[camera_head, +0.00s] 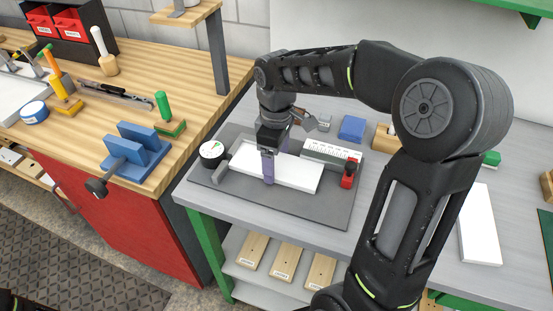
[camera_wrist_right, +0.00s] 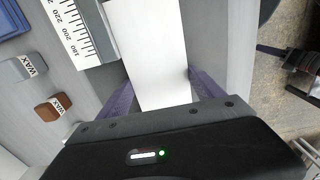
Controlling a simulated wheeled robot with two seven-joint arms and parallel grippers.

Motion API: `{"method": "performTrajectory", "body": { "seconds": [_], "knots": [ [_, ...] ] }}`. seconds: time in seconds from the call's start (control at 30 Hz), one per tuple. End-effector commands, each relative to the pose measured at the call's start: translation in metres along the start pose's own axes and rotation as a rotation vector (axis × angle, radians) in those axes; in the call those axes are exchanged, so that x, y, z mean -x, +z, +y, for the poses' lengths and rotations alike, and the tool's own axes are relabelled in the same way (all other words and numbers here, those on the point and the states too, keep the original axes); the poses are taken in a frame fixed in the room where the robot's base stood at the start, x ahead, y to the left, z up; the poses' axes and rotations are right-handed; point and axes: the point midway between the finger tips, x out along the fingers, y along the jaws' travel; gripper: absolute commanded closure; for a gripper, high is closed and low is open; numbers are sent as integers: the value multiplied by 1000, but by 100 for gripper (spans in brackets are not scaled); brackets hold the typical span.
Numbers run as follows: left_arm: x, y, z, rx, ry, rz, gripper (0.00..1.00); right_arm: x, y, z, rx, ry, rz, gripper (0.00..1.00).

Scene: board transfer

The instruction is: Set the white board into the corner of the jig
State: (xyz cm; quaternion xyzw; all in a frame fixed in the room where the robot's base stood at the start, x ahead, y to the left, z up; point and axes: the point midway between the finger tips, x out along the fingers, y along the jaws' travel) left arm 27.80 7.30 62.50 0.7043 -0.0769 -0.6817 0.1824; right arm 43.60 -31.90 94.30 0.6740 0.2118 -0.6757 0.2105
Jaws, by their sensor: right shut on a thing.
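The white board (camera_head: 297,176) is in my right gripper (camera_head: 268,168), whose purple fingers straddle it. In the right wrist view the board (camera_wrist_right: 148,45) runs between the two fingers. The jig is a dark grey base plate (camera_head: 325,213) with a ruled fence (camera_head: 332,151) at the back and a grey block (camera_head: 221,172) at the left. The board lies over the plate, its long edge roughly along the fence. I cannot tell whether it touches the plate, the fence or the block. My left gripper is out of view.
A round dial-like piece (camera_head: 212,151) and a red clamp (camera_head: 348,174) stand on the plate. A blue block (camera_head: 352,127) is behind the fence. Another white board (camera_head: 480,226) lies at the right of the grey table. A blue vise (camera_head: 137,152) is on the wooden bench.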

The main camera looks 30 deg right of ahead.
Motion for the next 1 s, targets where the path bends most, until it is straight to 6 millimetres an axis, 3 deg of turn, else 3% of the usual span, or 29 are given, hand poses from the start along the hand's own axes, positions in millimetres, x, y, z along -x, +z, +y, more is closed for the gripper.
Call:
{"method": "performTrajectory", "body": {
  "seconds": [0.87, 0.9, 1.0],
  "knots": [
    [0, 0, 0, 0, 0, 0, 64, 1, -7, 1, 1, 8, 13, 73],
    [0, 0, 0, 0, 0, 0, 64, 1, -7, 1, 1, 8, 13, 22],
    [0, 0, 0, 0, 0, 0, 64, 0, -6, 1, 1, 7, 11, 14]
  ]
}}
